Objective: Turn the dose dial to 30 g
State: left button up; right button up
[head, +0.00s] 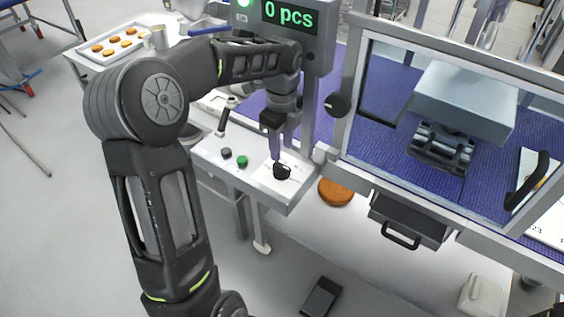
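The dose dial (282,172) is a small black knob on a white plate on the control shelf, left of the machine's window. Its scale marks are too small to read, so I cannot tell its setting. My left gripper (277,156) points down right at the dial, with its fingertips at or just above the knob. The fingers look close together, but whether they grip the knob is hidden. My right gripper is not in view.
The control shelf (213,153) also carries a green button (243,161), a dark button (227,153) and a black-handled lever (222,122). A display (289,15) reads "0 pcs". A framed window (365,100) stands close right. An orange-brown round (336,192) lies below.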

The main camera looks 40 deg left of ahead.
aim_at(281, 166)
pick_arm(q)
notch_tip(281, 166, down, 7)
jog(key=shift+r+p, duration=0.1)
jog(key=shift+p, duration=0.4)
jog(key=shift+c, duration=0.3)
grip_shut()
